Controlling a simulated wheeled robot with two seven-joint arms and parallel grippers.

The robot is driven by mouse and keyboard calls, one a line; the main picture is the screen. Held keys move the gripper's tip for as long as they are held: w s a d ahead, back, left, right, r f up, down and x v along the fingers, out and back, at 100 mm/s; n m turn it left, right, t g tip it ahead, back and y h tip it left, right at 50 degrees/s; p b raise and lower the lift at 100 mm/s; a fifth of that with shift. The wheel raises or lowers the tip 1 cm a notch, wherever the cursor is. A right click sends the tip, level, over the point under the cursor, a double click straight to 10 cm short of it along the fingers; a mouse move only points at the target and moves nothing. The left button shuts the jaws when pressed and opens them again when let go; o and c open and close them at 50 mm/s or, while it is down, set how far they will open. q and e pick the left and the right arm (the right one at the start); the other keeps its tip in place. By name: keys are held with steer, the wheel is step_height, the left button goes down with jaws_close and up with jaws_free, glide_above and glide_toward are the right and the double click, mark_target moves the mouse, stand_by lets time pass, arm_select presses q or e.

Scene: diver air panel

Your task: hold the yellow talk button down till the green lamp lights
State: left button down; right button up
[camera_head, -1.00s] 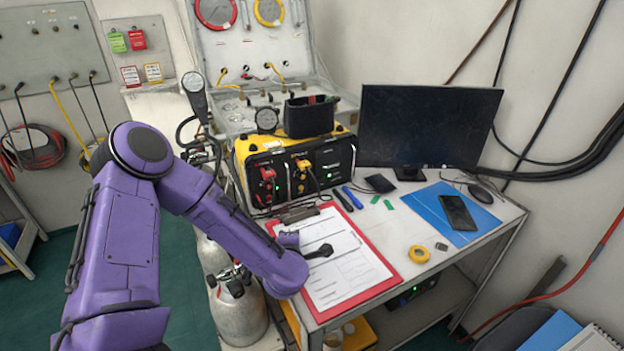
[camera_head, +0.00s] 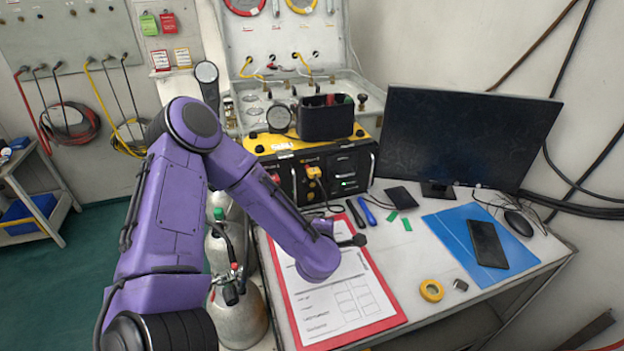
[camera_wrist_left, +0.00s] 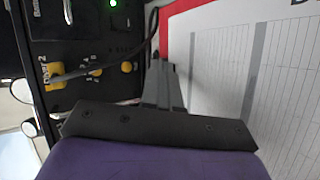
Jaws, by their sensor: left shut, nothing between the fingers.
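The yellow-topped comms box (camera_head: 284,146) stands at the back of the table. Its black front has a yellow fitting (camera_head: 314,172) and a glowing green light (camera_head: 346,183). In the left wrist view the front lies at left, with a yellow "DIVER 2" fitting (camera_wrist_left: 53,74), a small round yellow piece (camera_wrist_left: 127,67) that may be the talk button, and the green light (camera_wrist_left: 113,3). My left gripper (camera_head: 358,240) is shut and empty above the clipboard, in front of the box and apart from it. Its fingers also show in the wrist view (camera_wrist_left: 163,82). My right gripper is out of view.
A red clipboard (camera_head: 392,321) with papers lies under my left gripper. A monitor (camera_head: 470,140), blue folder (camera_head: 450,240) with a phone (camera_head: 487,243), and yellow tape roll (camera_head: 431,291) are to the right. A black cable crosses the box front. Gas cylinders (camera_head: 238,318) stand at left.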

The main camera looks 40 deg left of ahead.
arm_select(q)
steer(key=shift+w+a+p, duration=0.15)
steer(key=shift+w+a, duration=0.55)
steer(key=shift+a, duration=0.55)
steer(key=shift+w+a+p, duration=0.2)
steer(key=shift+w+a, duration=0.45)
steer(key=shift+a, duration=0.65)
steer(key=shift+w+a+p, duration=0.15)
steer(key=shift+w+a, duration=0.55)
steer(key=shift+a, duration=0.55)
steer(key=shift+a, duration=0.15)
steer(key=shift+w+a, duration=0.2)
steer(key=shift+w+a, duration=0.15)
steer(key=shift+a, duration=0.2)
stand_by(1.0)
steer(key=shift+s+d, duration=0.35)
steer(key=shift+d, duration=0.4)
steer(key=shift+s+d, duration=0.4)
steer(key=shift+d, duration=0.35)
steer(key=shift+s+d, duration=0.35)
steer(key=shift+d, duration=0.35)
steer(key=shift+s+d, duration=0.4)
steer(key=shift+d, duration=0.35)
